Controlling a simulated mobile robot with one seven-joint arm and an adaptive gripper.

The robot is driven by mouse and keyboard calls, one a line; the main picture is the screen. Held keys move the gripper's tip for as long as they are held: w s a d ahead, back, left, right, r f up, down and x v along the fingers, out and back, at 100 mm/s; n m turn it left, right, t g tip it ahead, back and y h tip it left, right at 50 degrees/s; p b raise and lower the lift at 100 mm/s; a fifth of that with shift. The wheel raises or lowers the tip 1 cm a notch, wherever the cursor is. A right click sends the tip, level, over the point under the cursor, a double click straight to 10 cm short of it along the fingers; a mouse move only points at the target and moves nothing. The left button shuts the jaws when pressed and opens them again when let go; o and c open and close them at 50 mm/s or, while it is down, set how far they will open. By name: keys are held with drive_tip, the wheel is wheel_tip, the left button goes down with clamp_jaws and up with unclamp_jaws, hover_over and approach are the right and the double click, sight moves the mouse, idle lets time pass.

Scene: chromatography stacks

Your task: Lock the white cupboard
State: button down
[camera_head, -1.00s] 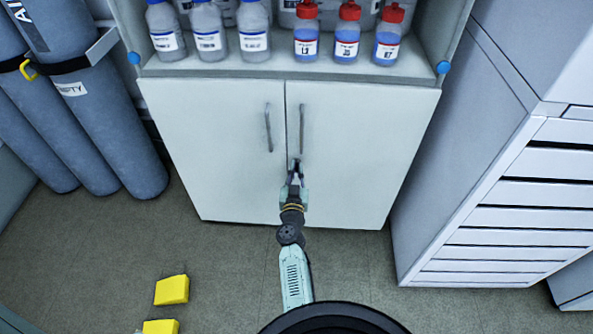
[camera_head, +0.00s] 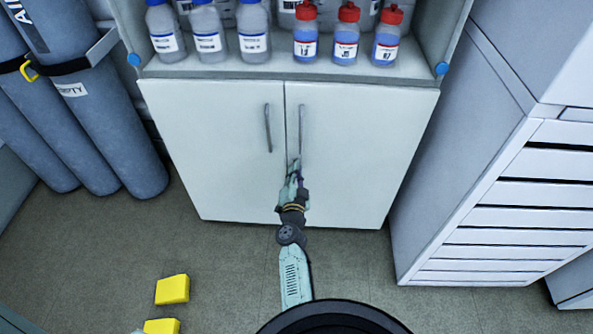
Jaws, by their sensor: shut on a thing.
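The white cupboard (camera_head: 220,150) stands in front of me with both doors closed and flush. Its left handle (camera_head: 268,128) and right handle (camera_head: 301,128) are upright grey bars beside the middle seam. My gripper (camera_head: 295,170) is at the seam, just below the right handle, and its fingers are turned edge-on to the view. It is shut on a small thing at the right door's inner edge. The fingers hide that thing, and I cannot make out its shape or a lock there.
Bottles with blue liquid and red caps (camera_head: 346,35) and grey bottles (camera_head: 208,32) stand on the open shelf above. Gas cylinders (camera_head: 95,120) are at left, a drawer unit (camera_head: 510,195) at right. Yellow blocks (camera_head: 172,290) lie on the floor at lower left.

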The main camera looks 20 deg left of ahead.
drive_tip(key=m+b, duration=0.1)
drive_tip(key=m, duration=0.8)
drive_tip(key=shift+f, duration=0.1)
drive_tip(key=shift+m, duration=0.4)
drive_tip(key=c, duration=1.7)
unclamp_jaws()
drive_tip(key=v, duration=0.7)
drive_tip(key=shift+s+d, duration=0.15)
drive_tip(key=shift+s, duration=0.1)
